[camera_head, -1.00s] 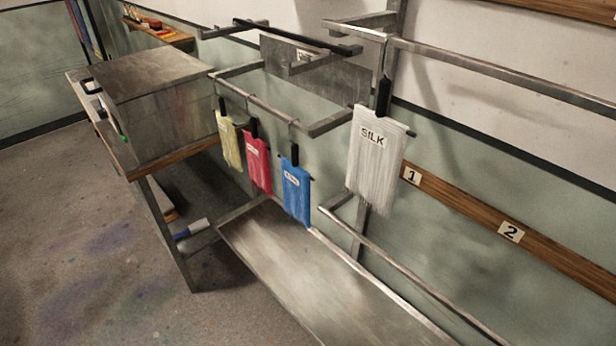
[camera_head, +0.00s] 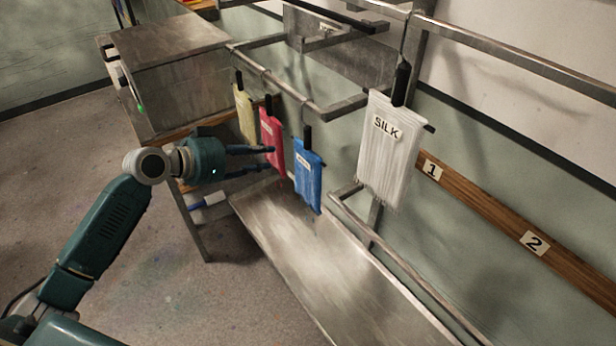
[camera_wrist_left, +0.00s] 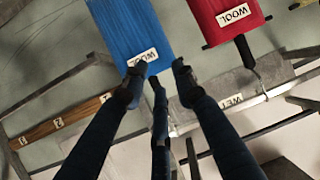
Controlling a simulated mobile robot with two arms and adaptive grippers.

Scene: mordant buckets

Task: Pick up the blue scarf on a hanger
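The blue scarf (camera_head: 308,178) hangs from a black hanger on the lower rail, at the right end of a row of three. In the left wrist view it appears upside down (camera_wrist_left: 130,25), with a WOOL label, straight beyond my fingertips. My left gripper (camera_head: 270,158) comes in from the left with its fingers spread and empty. In the head view its fingertips overlap the red scarf and stop short of the blue one. In the left wrist view the open fingers (camera_wrist_left: 156,80) partly cover the hanger area of the blue scarf. My right gripper is not in view.
The red scarf (camera_head: 273,145) and yellow scarf (camera_head: 245,115) hang to the left on the same rail (camera_head: 285,85). A white SILK scarf (camera_head: 390,150) hangs to the right. A metal tray (camera_head: 330,270) lies below. A metal box (camera_head: 180,85) stands behind left.

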